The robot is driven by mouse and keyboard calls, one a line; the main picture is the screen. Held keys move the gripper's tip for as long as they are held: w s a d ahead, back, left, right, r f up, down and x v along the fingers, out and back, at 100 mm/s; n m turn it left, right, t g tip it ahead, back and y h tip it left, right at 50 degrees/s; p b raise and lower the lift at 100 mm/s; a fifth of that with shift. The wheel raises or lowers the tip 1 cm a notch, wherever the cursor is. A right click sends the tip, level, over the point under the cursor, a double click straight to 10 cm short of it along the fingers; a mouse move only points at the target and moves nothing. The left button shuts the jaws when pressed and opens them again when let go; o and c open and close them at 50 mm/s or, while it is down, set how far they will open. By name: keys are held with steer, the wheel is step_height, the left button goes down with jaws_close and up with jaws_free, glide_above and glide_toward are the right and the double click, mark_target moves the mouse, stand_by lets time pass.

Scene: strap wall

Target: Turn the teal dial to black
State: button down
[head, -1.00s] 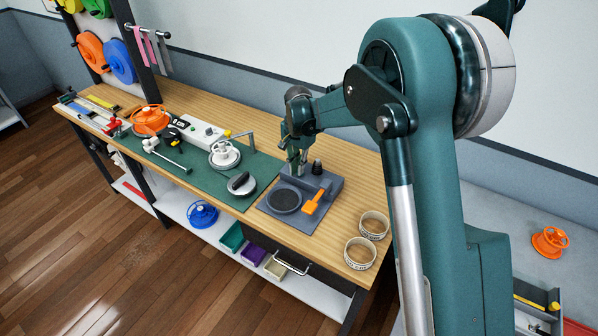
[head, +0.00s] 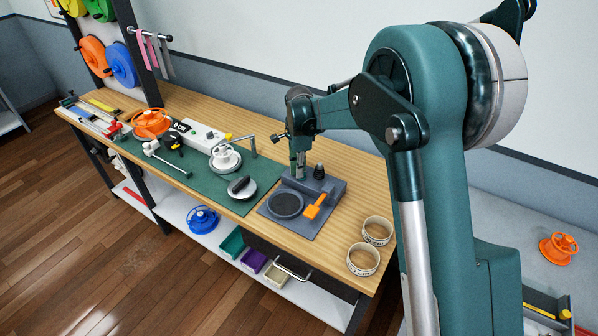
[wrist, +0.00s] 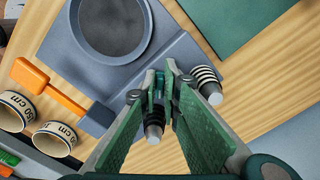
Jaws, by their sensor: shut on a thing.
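My gripper (wrist: 158,90) reaches down over the slate-grey station on the bench, beside its dark round plate (head: 286,204). In the wrist view its green fingers are closed on a small teal part (wrist: 158,84), which seems to be the teal dial. The fingers hide most of it, and its pointer and any black mark cannot be made out. A black ridged post with a grey tip (wrist: 153,130) shows between the fingers. A dark post with pale rings (wrist: 206,79) stands just right of the right finger; a black knob (head: 319,171) shows beside my gripper in the head view.
An orange paddle-shaped handle (head: 316,206) lies on the station near the gripper. Two labelled rings (head: 362,259) stand at the bench's right end. A green mat (head: 225,190) with a white valve wheel (head: 225,157) and other tools lies to the left.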

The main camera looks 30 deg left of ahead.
stand_by(0.3)
steer(key=c, duration=2.6)
jaws_free()
steer(key=shift+o, duration=0.2)
steer(key=shift+r, duration=0.15)
step_height(320, 180, up, 12)
